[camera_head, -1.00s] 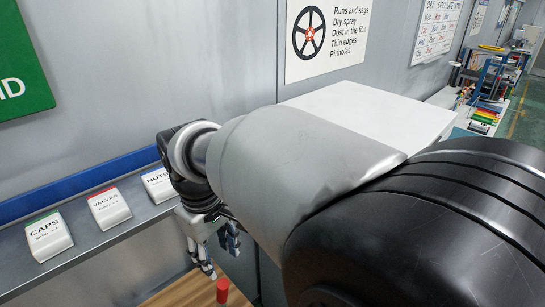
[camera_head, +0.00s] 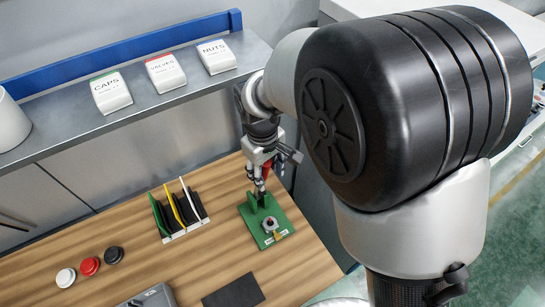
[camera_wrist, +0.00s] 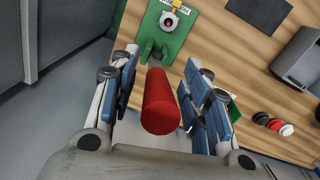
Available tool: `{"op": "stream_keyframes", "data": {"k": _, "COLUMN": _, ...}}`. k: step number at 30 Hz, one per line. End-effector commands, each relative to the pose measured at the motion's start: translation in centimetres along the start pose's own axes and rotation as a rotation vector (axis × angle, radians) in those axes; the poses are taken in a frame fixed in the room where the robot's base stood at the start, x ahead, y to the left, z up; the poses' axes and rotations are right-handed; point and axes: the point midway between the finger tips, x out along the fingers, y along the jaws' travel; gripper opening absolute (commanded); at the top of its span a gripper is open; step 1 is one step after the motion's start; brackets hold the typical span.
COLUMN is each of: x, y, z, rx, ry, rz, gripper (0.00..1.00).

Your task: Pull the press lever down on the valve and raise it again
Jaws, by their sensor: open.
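The press has a green base (camera_head: 284,214) on the wooden bench, with a small metal fitting (camera_head: 270,224), likely the valve, near its front edge. In the wrist view the green base (camera_wrist: 182,48) is at the top, with the round fitting (camera_wrist: 169,21) on it. The lever's red handle (camera_wrist: 160,104) points towards the wrist camera and lies between the fingers. In the head view the red handle (camera_head: 266,169) is partly hidden by my gripper (camera_head: 259,184). My gripper, also in the wrist view (camera_wrist: 163,78), is open around the handle, with visible gaps on both sides.
A rack of coloured dividers (camera_head: 178,213) stands left of the press. A shelf (camera_head: 60,125) with labelled boxes runs behind.

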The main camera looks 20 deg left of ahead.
Motion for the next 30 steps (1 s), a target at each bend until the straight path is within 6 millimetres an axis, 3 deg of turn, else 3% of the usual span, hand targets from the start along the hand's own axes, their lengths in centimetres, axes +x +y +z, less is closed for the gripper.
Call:
{"op": "stream_keyframes", "data": {"k": 12, "x": 0.92, "y": 0.00, "z": 0.02, "rx": 0.000, "ry": 0.000, "rz": 0.000, "gripper": 0.43}}
{"op": "stream_keyframes", "data": {"k": 30, "x": 0.89, "y": 0.00, "z": 0.01, "rx": 0.000, "ry": 0.001, "rz": 0.000, "gripper": 0.03}}
